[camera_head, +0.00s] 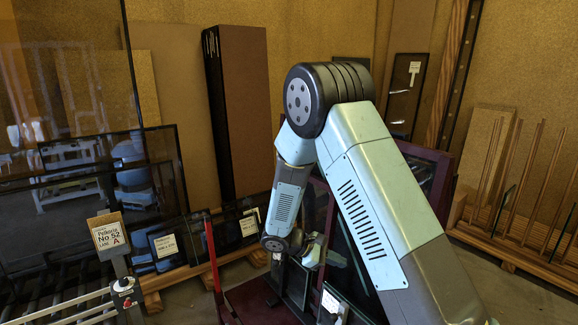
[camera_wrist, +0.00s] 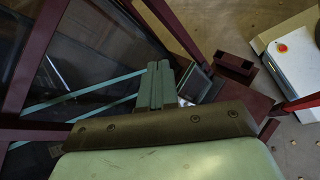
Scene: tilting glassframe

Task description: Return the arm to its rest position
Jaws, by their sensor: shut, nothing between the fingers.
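My pale blue arm rises from the lower right in the head view, bends at a large dark elbow joint, and its forearm hangs down. My gripper (camera_wrist: 156,75) shows in the wrist view with its two grey-green fingers together and nothing between them. In the head view the arm's lower end is small and partly hidden, so the fingers are hard to make out there. The wrist view has dark red frame members (camera_wrist: 38,55) and dark glass (camera_wrist: 105,45) beyond the fingers. I cannot tell whether the fingers touch anything.
A red post (camera_head: 213,255) stands left of my forearm. Framed dark panes (camera_head: 175,240) lean on low timber at the left. A sign post (camera_head: 107,232) stands by a roller bed. A wooden rack (camera_head: 515,240) is at the right. A white box (camera_wrist: 296,62) with a red button shows.

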